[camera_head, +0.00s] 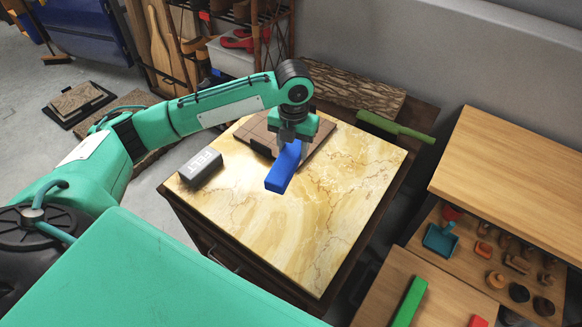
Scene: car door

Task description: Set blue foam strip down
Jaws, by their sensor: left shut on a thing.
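The blue foam strip (282,170) is a long blue block over the marble-patterned top of a cabinet (325,240). My left gripper (291,142) points down and is shut on the strip's far part. The strip's near end sticks out toward the camera. I cannot tell whether the strip touches the surface or hangs just above it. The gripper covers part of the strip's far end. My right gripper is not in view.
A brown tile-like board (320,140) lies behind the strip. A dark grey box (201,167) sits at the cabinet's left edge. The near and right cabinet top is clear. A wooden table (515,180) and a green block (409,302) are at the right.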

